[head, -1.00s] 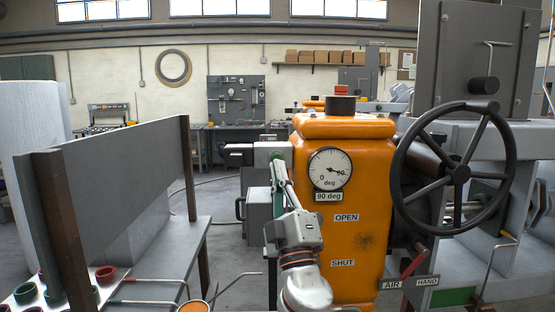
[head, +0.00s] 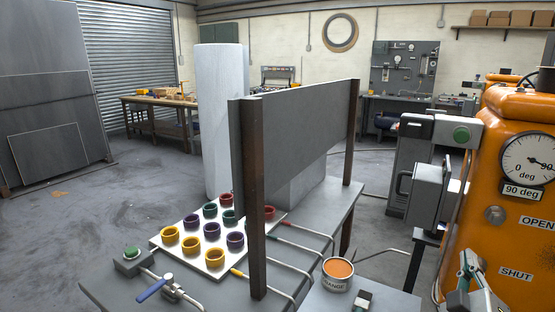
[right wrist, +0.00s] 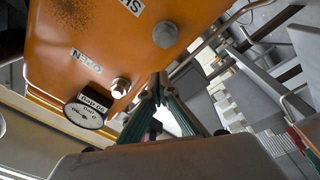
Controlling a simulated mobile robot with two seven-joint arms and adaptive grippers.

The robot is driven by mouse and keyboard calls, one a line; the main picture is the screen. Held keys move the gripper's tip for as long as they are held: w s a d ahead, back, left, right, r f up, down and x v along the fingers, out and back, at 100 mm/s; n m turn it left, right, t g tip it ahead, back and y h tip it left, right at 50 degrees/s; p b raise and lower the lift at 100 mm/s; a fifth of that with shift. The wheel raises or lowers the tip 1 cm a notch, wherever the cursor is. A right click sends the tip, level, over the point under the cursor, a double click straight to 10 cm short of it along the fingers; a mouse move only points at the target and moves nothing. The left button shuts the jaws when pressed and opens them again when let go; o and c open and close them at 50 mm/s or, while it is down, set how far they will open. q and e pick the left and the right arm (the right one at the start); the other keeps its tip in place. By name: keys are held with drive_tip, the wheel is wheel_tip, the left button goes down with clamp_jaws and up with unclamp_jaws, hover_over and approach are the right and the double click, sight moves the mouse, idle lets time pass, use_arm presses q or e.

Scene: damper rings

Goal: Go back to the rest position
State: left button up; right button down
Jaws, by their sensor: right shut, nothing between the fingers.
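My right gripper (head: 468,260) shows at the lower right of the head view, in front of the orange machine body (head: 515,230). In the right wrist view its green-sided fingers (right wrist: 158,80) meet at the tips, shut with nothing between them. The orange body (right wrist: 100,45) with its dial (right wrist: 84,116) and OPEN and SHUT labels fills the upper left there. I cannot tell the exact gap between fingers and body. My left gripper is not in view.
A grey table (head: 120,291) carries a white board (head: 160,246) of coloured rings and an upright grey panel (head: 300,125) on brown posts. Open floor (head: 110,190) lies to the left.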

drive_tip(key=s+a+f+n+g+y, duration=0.1)
drive_tip(key=s+a+f+g+y, duration=0.3)
drive_tip(key=s+f, duration=0.85)
drive_tip(key=s+a+f+n+g+y, duration=0.15)
drive_tip(key=s+f+g, duration=0.6)
drive_tip(key=f, duration=0.75)
drive_tip(key=a+f+m+t+y+p, duration=0.1)
drive_tip(key=a+f+m+t+y, duration=0.2)
drive_tip(key=a+f, duration=0.8)
drive_tip(key=a+t+y, duration=0.2)
drive_tip(key=a+y, duration=0.1)
drive_tip(key=a, duration=0.1)
drive_tip(key=shift+w+a+f+y+p, duration=0.15)
drive_tip(key=shift+w+a+y+p, duration=0.1)
drive_tip(key=shift+y+p, duration=0.1)
drive_tip(key=shift+d, duration=0.1)
